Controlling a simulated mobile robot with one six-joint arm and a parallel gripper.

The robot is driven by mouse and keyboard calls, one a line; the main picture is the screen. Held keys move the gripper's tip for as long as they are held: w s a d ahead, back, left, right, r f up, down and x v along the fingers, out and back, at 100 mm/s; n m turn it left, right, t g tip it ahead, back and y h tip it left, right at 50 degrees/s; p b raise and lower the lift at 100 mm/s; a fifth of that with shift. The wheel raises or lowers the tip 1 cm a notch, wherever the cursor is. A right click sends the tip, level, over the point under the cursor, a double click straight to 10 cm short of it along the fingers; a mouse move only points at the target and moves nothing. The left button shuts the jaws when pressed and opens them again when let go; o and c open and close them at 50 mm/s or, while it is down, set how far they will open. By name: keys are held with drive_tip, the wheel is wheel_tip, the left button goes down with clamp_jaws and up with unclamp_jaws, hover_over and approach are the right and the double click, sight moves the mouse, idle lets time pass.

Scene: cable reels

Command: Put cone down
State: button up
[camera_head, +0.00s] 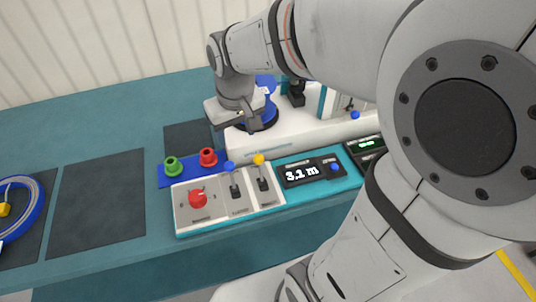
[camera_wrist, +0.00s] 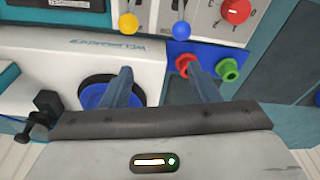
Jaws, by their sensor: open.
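A green cone (camera_head: 173,166) and a red cone (camera_head: 208,157) stand side by side on a blue tray (camera_head: 183,176) at the machine's left end. In the wrist view the green cone (camera_wrist: 228,69) and red cone (camera_wrist: 186,64) are at the right, beyond the right finger. My gripper (camera_wrist: 159,80) is open, with nothing visible between its fingers. It is above the machine's white top, apart from both cones. In the head view my gripper (camera_head: 236,108) is partly seen and its fingertips are hard to make out. I cannot tell which cone the task means.
A blue round part on a black base (camera_head: 262,119) is close by my gripper. The control panel (camera_head: 215,203) has a red knob and blue and yellow levers. A display (camera_head: 310,171) reads 3.1 m. A blue reel (camera_head: 34,218) lies far left; the dark mat (camera_head: 97,205) is bare.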

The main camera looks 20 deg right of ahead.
drive_tip(key=s+d+m, duration=0.2)
drive_tip(key=s+d, duration=0.3)
drive_tip(key=s, duration=0.5)
drive_tip(key=shift+f+t, duration=0.3)
drive_tip(key=shift+f, duration=0.05)
drive_tip(key=p+v, duration=0.3)
drive_tip(key=v, duration=0.1)
drive_tip(key=shift+w+p, duration=0.25)
drive_tip(key=shift+p, duration=0.05)
